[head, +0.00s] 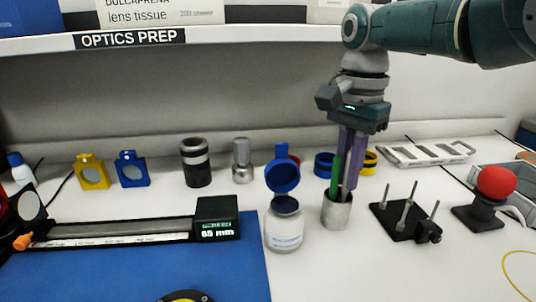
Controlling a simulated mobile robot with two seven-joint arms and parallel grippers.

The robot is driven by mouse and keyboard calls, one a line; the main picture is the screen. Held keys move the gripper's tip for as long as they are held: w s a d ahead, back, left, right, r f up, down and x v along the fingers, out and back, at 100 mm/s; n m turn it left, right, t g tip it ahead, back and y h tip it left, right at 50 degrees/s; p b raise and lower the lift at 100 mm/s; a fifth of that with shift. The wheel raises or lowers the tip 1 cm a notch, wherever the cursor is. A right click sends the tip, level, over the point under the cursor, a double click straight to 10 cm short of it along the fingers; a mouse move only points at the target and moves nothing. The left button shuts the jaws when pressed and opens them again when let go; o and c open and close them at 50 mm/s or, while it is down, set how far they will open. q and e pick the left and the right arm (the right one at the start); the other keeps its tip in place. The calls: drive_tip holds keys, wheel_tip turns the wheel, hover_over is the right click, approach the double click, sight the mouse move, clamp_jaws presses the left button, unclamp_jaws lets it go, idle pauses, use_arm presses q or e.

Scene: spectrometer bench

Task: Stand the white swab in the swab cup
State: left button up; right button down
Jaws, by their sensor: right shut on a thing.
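The swab cup (337,211) is a small grey metal cup standing upright on the white bench, right of centre. My right gripper (347,183) points straight down over it from above, with its purple fingers close together and their tips at the cup's mouth. It is shut on a thin thing, which I take to be the white swab; the fingers hide most of it, and only a thin pale bit seems to show low between the tips. A green strip stands along the left of the fingers and reaches the cup's rim. My left gripper is not in view.
A glass jar (284,230) with an open blue lid stands close left of the cup. A black base with upright pins (404,218) and a red ball on a stand (496,183) are to the right. Blue (324,164) and yellow (369,163) rings lie behind.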

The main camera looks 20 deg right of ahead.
drive_tip(key=shift+f+b, duration=0.3)
drive_tip(key=shift+f, duration=0.15)
drive_tip(key=c, duration=0.8)
unclamp_jaws()
drive_tip(key=shift+r+p, duration=0.3)
drive_tip(key=shift+r, duration=0.05)
wheel_tip(320, 180, up, 8)
drive_tip(key=p, duration=0.3)
drive_tip(key=shift+r+p, duration=0.2)
drive_tip(key=shift+p, duration=0.1)
drive_tip(key=shift+r, duration=0.45)
